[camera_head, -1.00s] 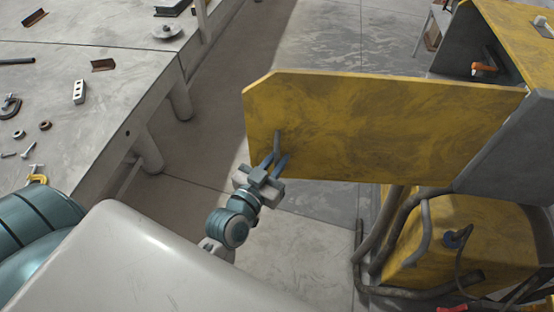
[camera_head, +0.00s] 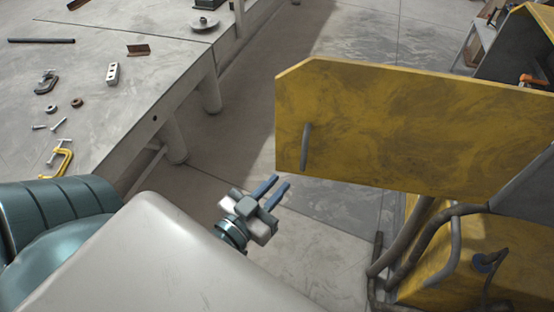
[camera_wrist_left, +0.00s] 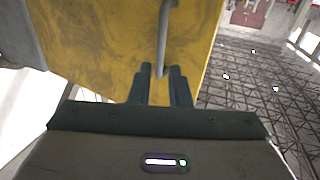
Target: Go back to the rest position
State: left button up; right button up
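My left gripper (camera_head: 274,189) is in front of the yellow door panel (camera_head: 410,125), below and to the left of its grey handle (camera_head: 306,146) in the head view. Its two fingers stand apart with nothing seen between them. In the left wrist view the fingers (camera_wrist_left: 161,85) point toward the yellow panel (camera_wrist_left: 100,40), and the handle (camera_wrist_left: 163,40) lies beyond their tips. The panel stands open from the yellow machine. My right gripper is not in view.
Dark hoses (camera_head: 425,240) run beside the yellow machine body (camera_head: 450,260). The floor (camera_head: 240,130) between bench and panel is clear.

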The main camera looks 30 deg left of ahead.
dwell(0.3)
pick_arm(q)
notch_tip(320, 180, down, 42)
jog(key=s+g, duration=0.3)
jog(key=g, duration=0.5)
jog(key=s+a+f+g+y, duration=0.1)
jog(key=s+a+f+g, duration=0.3)
jog(key=s+f, duration=0.8)
jog(key=s+a+f+g+y, duration=0.1)
jog(key=s+a+f+g, duration=0.3)
jog(key=s+f, duration=0.8)
jog(key=shift+a+f+g, duration=0.4)
jog(key=shift+a, duration=0.55)
jog(key=shift+a, duration=0.1)
